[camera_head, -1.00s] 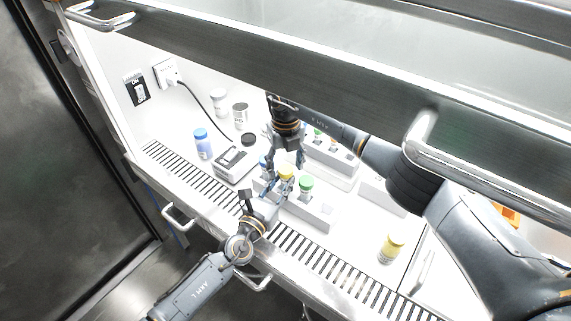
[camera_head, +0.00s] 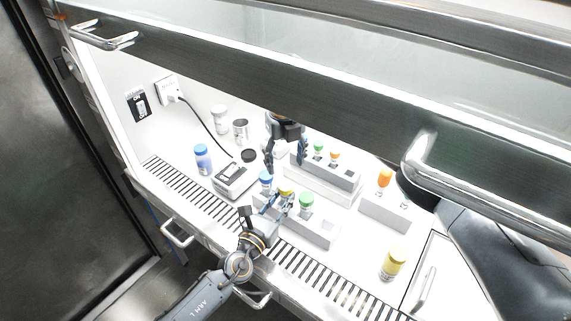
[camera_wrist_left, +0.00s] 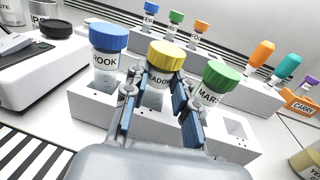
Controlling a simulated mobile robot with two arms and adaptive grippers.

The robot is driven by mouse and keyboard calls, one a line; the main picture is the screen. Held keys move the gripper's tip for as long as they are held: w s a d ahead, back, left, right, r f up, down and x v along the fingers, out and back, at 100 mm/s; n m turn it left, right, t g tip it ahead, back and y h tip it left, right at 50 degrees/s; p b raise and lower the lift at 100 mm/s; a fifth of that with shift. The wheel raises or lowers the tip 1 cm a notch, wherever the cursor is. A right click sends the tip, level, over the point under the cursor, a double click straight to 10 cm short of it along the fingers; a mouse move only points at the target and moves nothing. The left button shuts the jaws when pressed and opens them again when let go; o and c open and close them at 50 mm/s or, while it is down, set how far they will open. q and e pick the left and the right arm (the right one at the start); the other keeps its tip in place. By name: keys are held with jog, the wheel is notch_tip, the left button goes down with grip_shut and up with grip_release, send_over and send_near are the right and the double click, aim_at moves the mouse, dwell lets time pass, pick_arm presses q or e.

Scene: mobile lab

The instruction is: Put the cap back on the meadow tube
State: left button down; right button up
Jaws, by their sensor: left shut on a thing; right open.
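The meadow tube (camera_wrist_left: 158,82) stands in the front grey rack (camera_wrist_left: 90,103), its label partly hidden by my fingers. A yellow cap (camera_wrist_left: 166,54) sits on its top and looks level; the cap also shows in the head view (camera_head: 285,189). My left gripper (camera_wrist_left: 160,92) is shut on the meadow tube from the front, below the cap. In the head view my left gripper (camera_head: 277,205) is at the rack. My right gripper (camera_head: 286,163) is open and empty, above and behind the rack.
A blue-capped tube (camera_wrist_left: 107,50) and a green-capped tube (camera_wrist_left: 216,83) flank the meadow tube closely. A rear rack (camera_head: 325,172) holds small capped tubes. A yellow-capped bottle (camera_head: 394,264) stands at the front right. The raised sash (camera_head: 330,110) crosses above the bench.

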pick_arm(q)
jog(key=c, duration=1)
grip_release()
jog(key=v, duration=1.2)
